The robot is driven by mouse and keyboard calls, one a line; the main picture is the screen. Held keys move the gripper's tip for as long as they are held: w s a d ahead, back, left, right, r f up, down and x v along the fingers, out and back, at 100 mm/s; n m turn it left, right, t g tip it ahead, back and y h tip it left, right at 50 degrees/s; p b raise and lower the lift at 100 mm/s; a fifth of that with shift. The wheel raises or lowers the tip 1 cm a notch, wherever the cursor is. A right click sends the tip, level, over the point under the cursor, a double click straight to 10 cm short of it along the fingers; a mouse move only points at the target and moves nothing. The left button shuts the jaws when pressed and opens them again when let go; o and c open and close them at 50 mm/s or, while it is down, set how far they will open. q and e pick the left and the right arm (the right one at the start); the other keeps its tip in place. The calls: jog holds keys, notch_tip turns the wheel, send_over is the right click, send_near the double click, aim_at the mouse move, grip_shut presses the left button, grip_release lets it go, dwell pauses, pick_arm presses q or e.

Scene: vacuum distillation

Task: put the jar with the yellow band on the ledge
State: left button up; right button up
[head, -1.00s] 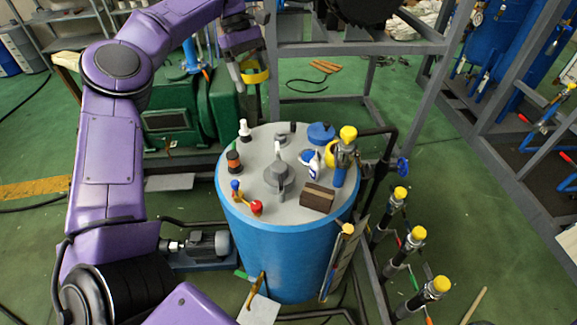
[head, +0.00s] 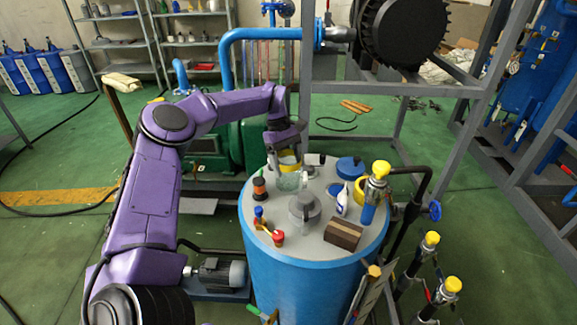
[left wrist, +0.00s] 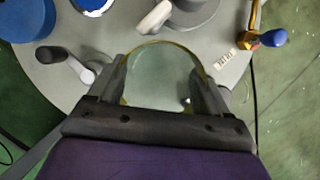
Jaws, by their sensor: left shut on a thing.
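The jar with the yellow band (head: 288,181) is clear glass, with the band near its top. My left gripper (head: 290,149) is shut on it from above, at the far left part of the grey top of a blue tank (head: 312,240). In the left wrist view the jar (left wrist: 160,75) sits between the two fingers, with the grey top (left wrist: 235,60) below. I cannot tell whether its base touches that top. No separate ledge can be made out for sure. My right gripper is not in view.
Close to the jar stand a dark bottle with an orange band (head: 260,188) and a grey knob fitting (head: 305,207). A blue lid (head: 350,167), a spray bottle (head: 342,201), a brown block (head: 343,234) and a yellow-capped cylinder (head: 374,190) crowd the right side. A pipe (head: 425,178) runs beyond.

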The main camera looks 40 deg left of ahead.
pick_arm(q)
jog(key=shift+f, duration=0.8)
jog(key=o, duration=1.1)
